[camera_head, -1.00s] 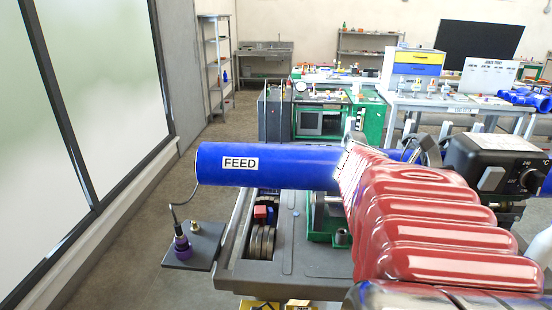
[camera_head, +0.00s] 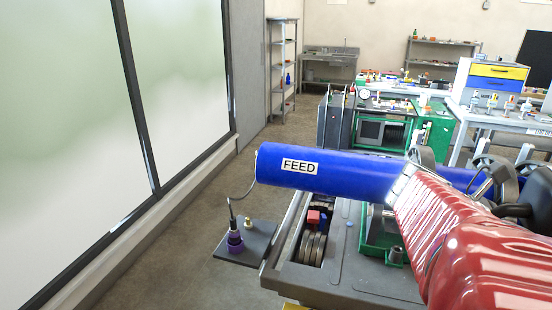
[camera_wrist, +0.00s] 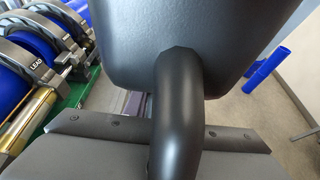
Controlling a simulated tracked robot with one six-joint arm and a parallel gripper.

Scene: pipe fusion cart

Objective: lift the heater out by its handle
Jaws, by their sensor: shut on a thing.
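The heater's dark housing (camera_wrist: 190,40) fills the top middle of the wrist view. Its thick black curved handle (camera_wrist: 178,100) comes down from the housing toward the camera. My gripper (camera_wrist: 176,140) is shut on the handle, with a dark grey jaw plate showing on each side of it. The heater plate is hidden in both views. In the head view my red-covered arm hides the gripper, and only a dark part shows at the right edge.
The blue FEED pipe (camera_head: 330,172) lies across the grey cart (camera_head: 345,275) in the head view. Clamp rings (camera_wrist: 38,55) with a blue pipe stand left in the wrist view. A windowed wall (camera_head: 70,130) is at left.

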